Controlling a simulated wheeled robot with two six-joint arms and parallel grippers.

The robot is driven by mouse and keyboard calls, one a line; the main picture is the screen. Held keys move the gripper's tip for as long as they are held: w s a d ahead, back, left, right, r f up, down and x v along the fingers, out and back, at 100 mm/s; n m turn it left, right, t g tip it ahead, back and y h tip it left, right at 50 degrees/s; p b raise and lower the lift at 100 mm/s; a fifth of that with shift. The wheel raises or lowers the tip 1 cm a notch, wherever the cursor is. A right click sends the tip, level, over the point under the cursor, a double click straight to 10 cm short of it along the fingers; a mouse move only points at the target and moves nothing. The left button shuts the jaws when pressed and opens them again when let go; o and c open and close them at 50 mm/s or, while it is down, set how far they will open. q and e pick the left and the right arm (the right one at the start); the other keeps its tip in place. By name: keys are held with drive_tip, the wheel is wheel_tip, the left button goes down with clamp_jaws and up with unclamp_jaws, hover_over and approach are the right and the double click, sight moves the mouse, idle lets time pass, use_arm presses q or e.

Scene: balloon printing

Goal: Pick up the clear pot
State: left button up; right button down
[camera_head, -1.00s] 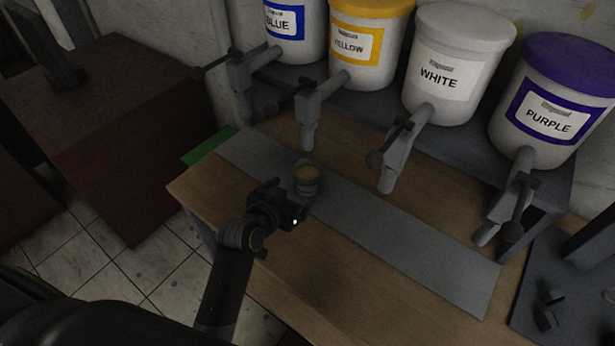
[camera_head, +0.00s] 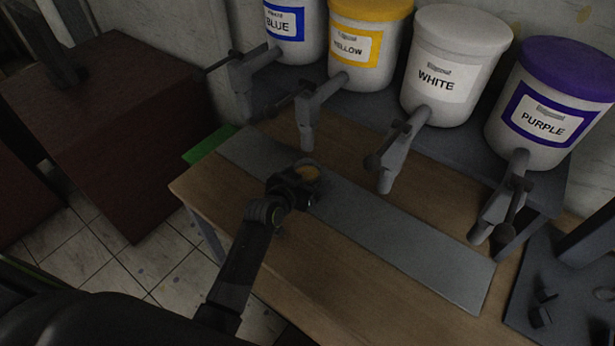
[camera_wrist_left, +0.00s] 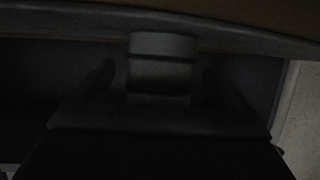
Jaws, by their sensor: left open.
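In the left wrist view the pot (camera_wrist_left: 162,62) sits between the two open fingers (camera_wrist_left: 155,80), with a dark gap visible on each side. That view is dark, so finger contact is hard to judge. My right gripper is not in view.
Buckets labelled blue (camera_head: 285,28), yellow (camera_head: 364,45), white (camera_head: 450,70) and purple (camera_head: 548,105) stand on a raised shelf behind. Their taps (camera_head: 309,112) overhang the table's back. The grey strip (camera_head: 420,245) is clear to the right. A green patch (camera_head: 208,146) lies left.

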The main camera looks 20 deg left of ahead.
use_arm(q)
drive_tip(key=c, duration=1.1)
drive_tip(key=shift+c, duration=1)
drive_tip(key=shift+r, duration=0.1)
